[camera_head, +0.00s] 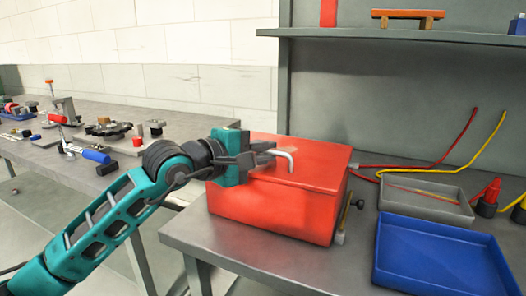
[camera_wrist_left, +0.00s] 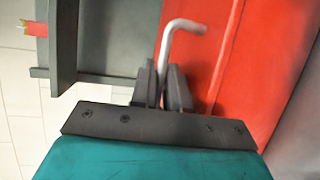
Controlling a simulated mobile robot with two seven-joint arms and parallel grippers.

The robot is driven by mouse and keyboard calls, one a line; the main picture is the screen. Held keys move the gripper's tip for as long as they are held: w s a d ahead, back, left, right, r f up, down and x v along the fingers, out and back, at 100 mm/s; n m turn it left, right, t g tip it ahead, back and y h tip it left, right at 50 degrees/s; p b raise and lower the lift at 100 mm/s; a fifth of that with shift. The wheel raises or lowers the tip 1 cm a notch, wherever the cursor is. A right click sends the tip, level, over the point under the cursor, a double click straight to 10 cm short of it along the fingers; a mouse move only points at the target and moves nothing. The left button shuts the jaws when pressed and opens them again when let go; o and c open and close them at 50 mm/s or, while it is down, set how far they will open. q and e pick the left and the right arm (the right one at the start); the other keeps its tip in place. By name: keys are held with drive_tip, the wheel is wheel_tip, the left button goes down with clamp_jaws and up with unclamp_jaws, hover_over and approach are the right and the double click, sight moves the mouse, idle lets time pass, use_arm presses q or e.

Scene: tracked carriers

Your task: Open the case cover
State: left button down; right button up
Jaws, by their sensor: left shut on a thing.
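The red case (camera_head: 290,200) sits on the grey workbench with its cover closed flat on top. A bent grey metal handle (camera_head: 287,155) shows at the cover, near the left side. My left gripper (camera_head: 262,157) is shut on this handle. In the left wrist view the handle (camera_wrist_left: 184,26) rises from between the two dark fingertips (camera_wrist_left: 163,88) and bends right, with the red case (camera_wrist_left: 270,70) behind. The gripper hides part of the case's left side. My right gripper is not in view.
A blue tray (camera_head: 440,258) and a grey tray (camera_head: 425,199) lie right of the case. Red and yellow cables (camera_head: 440,165) run behind them. A shelf (camera_head: 400,35) hangs above. Another bench with tools (camera_head: 100,150) stands at the left.

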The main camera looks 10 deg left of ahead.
use_arm(q)
drive_tip(key=shift+r+p, duration=0.5)
drive_tip(key=r+p, duration=0.2)
drive_tip(key=r+g+p, duration=0.1)
drive_tip(key=p, duration=0.1)
drive_tip(key=shift+w+d+r+n+y, duration=0.1)
drive_tip(key=shift+w+n+y, duration=0.2)
drive_tip(key=shift+w+y, duration=0.1)
drive_tip(key=w+d+r+n+g+y+p, duration=0.1)
drive_tip(key=w+r+g+p, duration=0.2)
drive_tip(key=r+p, duration=0.3)
drive_tip(key=shift+w+d+r+y+p, duration=0.3)
drive_tip(key=shift+w+y+p, duration=0.1)
drive_tip(key=shift+w+p, duration=0.5)
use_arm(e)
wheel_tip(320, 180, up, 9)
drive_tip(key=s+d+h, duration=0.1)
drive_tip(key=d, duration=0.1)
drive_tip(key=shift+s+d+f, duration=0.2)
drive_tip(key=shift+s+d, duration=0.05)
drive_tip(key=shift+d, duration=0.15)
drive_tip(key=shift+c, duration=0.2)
